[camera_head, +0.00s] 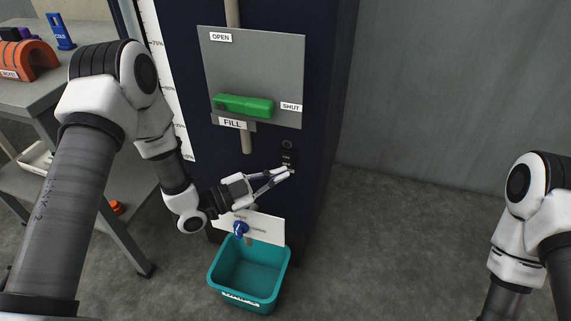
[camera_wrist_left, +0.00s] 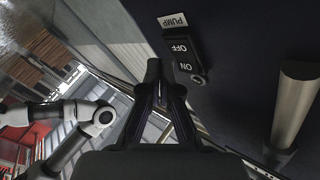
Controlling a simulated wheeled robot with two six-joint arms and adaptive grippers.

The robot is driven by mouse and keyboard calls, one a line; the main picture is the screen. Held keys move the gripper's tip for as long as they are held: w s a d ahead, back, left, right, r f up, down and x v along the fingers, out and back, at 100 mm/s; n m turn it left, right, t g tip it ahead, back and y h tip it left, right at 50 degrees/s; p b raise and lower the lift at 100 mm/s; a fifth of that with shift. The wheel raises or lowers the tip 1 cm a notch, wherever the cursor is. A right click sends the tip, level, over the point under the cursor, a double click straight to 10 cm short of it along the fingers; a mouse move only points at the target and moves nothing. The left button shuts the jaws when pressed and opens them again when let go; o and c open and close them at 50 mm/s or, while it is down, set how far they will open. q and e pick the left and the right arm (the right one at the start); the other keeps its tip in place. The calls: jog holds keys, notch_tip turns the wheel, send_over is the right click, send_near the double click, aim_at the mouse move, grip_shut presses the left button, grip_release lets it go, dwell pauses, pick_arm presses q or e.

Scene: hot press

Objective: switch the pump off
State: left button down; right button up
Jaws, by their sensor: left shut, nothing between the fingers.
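The pump switch (camera_head: 288,157) is a small black rocker on the dark blue cabinet front, right of and below the FILL label. In the left wrist view the switch (camera_wrist_left: 184,57) shows OFF and ON halves beside a PUMP label (camera_wrist_left: 173,21). Which half is pressed in I cannot tell. My left gripper (camera_head: 291,171) is shut and empty, its tips at the lower end of the switch in the head view. In the left wrist view the gripper (camera_wrist_left: 163,78) is close beside the switch; contact is unclear. My right gripper is out of view.
A green handle (camera_head: 244,106) lies across a grey OPEN/SHUT plate (camera_head: 255,60) above. A blue valve knob (camera_head: 240,228) on a white plate and a teal bin (camera_head: 222,273) are below. A grey workbench (camera_head: 85,88) stands left. The floor at right is clear.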

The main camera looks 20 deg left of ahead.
pick_arm(q)
jog(key=s, duration=0.1)
jog(key=s+p, duration=0.1)
jog(key=s, duration=0.3)
jog(key=shift+r, duration=0.3)
dwell(0.4)
